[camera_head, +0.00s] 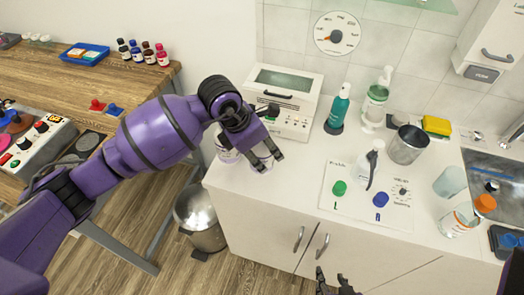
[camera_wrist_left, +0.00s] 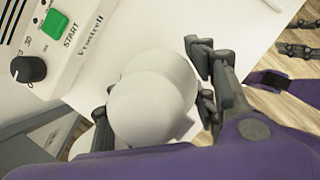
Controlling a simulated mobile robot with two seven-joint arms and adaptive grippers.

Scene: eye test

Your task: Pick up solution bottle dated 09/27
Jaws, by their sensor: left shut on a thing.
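My left gripper (camera_head: 268,163) is at the left end of the white counter. It is shut on a white bottle (camera_head: 259,166), mostly hidden by the fingers. In the left wrist view, the bottle's rounded white top (camera_wrist_left: 145,110) sits between the fingers of my left gripper (camera_wrist_left: 155,105). I cannot see a date on it. Another white bottle (camera_head: 228,155) stands just left of the gripper, partly hidden by it; its label is unreadable. My right gripper (camera_head: 335,280) is at the bottom edge of the head view, fingers apart, with nothing visible between them.
A white device (camera_head: 285,100) with a lid stands right behind the left gripper. A metal bin (camera_head: 200,215) stands on the floor.

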